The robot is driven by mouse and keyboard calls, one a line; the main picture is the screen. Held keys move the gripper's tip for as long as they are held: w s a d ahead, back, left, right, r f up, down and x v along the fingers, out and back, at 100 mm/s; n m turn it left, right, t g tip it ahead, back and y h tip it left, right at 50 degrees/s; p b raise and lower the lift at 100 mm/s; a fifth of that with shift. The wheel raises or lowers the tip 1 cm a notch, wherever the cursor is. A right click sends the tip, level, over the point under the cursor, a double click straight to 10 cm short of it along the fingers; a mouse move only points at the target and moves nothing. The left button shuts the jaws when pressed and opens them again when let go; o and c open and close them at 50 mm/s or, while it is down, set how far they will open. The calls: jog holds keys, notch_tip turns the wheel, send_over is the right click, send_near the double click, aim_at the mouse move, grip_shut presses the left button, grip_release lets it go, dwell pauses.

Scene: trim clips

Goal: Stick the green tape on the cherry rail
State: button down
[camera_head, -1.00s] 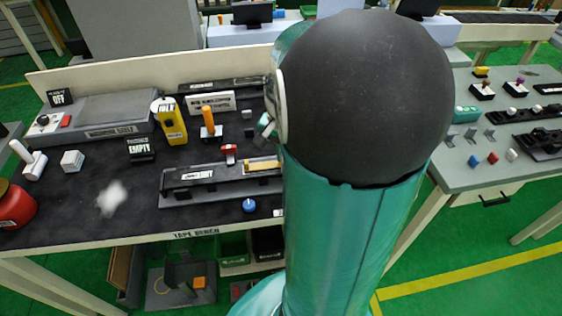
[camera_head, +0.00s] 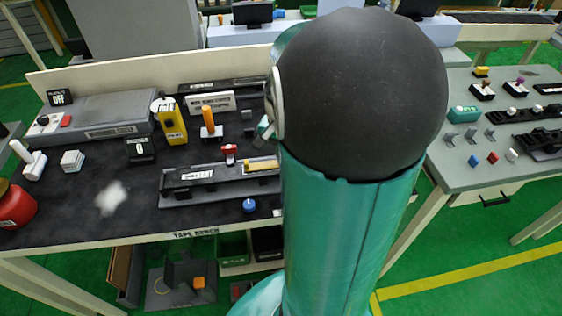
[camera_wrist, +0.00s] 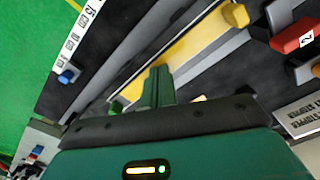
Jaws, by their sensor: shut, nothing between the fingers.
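I cannot make out a green tape or a cherry-coloured rail for certain in either view. My gripper (camera_wrist: 156,88) shows in the wrist view as two green fingers, shut together and empty. The fingertips are close to a long yellow strip (camera_wrist: 200,45) in a dark and grey rail (camera_wrist: 180,22); I cannot tell whether they touch it. In the head view, the yellow strip (camera_head: 262,166) shows at the right end of the grey rail fixture (camera_head: 220,187).
A red part marked 2 (camera_wrist: 292,36) and a blue knob (camera_wrist: 68,76) flank the rail. A yellow device (camera_head: 172,122), an orange-handled tool (camera_head: 208,120) and a black display (camera_head: 140,150) stand behind it. The bench's left front is mostly clear, with a white patch (camera_head: 111,198).

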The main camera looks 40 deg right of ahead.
jog(key=shift+r, duration=0.1)
jog(key=shift+r, duration=3.4)
jog(key=shift+a, duration=0.1)
